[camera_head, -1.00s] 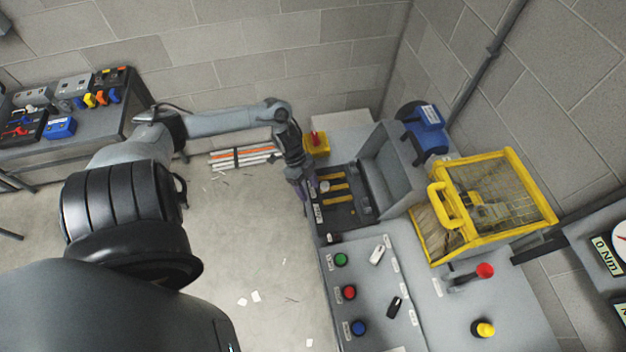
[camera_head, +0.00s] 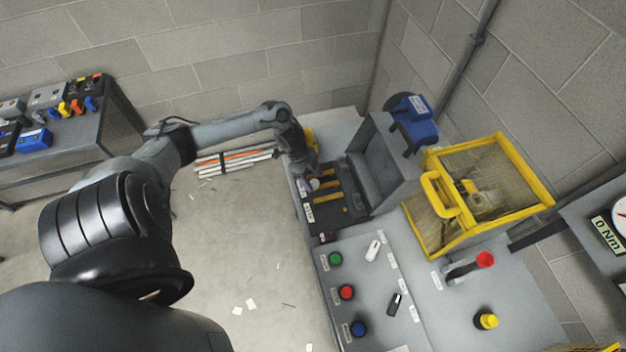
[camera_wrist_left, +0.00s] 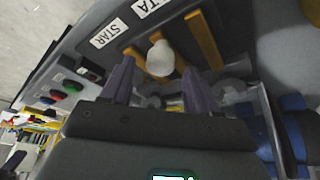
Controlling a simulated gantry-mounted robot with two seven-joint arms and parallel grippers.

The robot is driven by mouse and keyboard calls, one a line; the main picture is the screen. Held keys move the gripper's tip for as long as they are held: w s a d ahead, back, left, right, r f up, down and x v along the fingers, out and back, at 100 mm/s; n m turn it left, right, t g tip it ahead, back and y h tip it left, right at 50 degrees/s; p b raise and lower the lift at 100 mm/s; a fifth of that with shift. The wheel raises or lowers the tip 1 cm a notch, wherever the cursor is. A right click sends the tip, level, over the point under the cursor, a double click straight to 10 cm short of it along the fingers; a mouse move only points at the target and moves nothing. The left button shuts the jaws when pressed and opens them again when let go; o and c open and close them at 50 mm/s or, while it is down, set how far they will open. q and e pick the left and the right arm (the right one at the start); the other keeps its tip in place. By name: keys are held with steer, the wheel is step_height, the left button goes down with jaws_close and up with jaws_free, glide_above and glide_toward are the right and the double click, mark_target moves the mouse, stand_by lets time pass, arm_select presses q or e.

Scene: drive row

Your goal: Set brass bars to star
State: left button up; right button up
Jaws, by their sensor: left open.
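Several brass bars (camera_head: 328,196) lie side by side in the open grey terminal box in the head view. In the left wrist view, one long brass bar (camera_wrist_left: 205,42) runs to the right of a pale round knob (camera_wrist_left: 160,57), and part of another shows to its left. A STAR label (camera_wrist_left: 108,33) and a cut-off label ending in "TA" (camera_wrist_left: 149,5) sit on the box edge. My left gripper (camera_wrist_left: 157,80) is open, its purple-grey fingers either side of the knob in that view. In the head view it hangs over the box's far left part. My right gripper is out of view.
The box's lid (camera_head: 374,160) stands open on the right. Green (camera_head: 335,258), red (camera_head: 346,292) and blue (camera_head: 358,329) buttons sit on the near panel. A yellow mesh guard (camera_head: 487,192) and red-knobbed lever (camera_head: 485,260) stand to the right.

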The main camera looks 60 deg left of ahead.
arm_select(q)
steer(key=shift+w+d+f, duration=0.15)
steer(key=shift+d+f, duration=0.05)
steer(key=shift+f, duration=0.45)
jaws_close()
